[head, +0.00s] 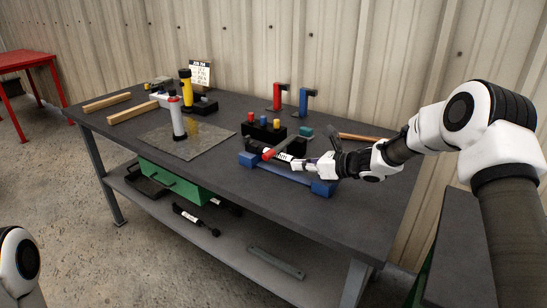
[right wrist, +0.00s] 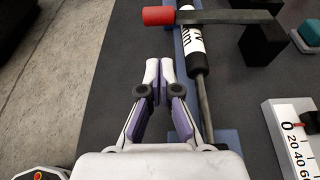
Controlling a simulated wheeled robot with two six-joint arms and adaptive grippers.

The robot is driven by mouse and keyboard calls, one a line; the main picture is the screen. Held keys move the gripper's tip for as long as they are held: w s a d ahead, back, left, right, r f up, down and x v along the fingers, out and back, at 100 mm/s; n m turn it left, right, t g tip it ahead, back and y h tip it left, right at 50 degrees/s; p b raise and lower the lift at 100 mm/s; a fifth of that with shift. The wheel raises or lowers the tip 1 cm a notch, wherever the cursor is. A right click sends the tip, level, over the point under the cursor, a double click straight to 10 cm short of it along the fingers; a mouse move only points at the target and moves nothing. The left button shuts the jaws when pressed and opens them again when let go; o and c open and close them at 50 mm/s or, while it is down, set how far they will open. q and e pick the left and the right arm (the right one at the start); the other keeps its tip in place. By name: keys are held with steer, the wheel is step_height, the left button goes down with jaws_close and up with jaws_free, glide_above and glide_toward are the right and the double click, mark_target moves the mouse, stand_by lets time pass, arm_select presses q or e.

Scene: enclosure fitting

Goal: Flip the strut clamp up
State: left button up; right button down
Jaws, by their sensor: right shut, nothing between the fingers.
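The strut clamp, a black lever with a red grip (head: 269,154), lies across the strut. In the right wrist view its red grip (right wrist: 158,15) sticks out to the left of the strut. The black strut (right wrist: 190,52) has a white printed label and a grey rod. It lies along a blue stand (head: 322,188). My right gripper (head: 299,164) is shut and empty beside the rod. In the right wrist view my right gripper (right wrist: 158,75) points towards the red grip, with a gap between them. My left gripper is out of view.
A black block with coloured knobs (head: 264,130) and a teal block (head: 305,131) stand behind the strut. A white scale (right wrist: 292,140) lies right of the rod. Red (head: 277,97) and blue (head: 304,102) upright tools stand at the back. Bench space in front is free.

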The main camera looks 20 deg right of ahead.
steer(key=shift+s+a+r, duration=0.1)
steer(key=shift+s+a, duration=0.15)
steer(key=shift+a, duration=0.35)
steer(key=p+x, duration=0.1)
steer(key=x, duration=0.7)
steer(key=shift+w+a, duration=0.25)
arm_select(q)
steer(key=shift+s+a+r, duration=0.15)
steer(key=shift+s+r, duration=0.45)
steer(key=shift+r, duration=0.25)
arm_select(e)
steer(key=shift+s+r, duration=0.1)
steer(key=shift+r, duration=0.05)
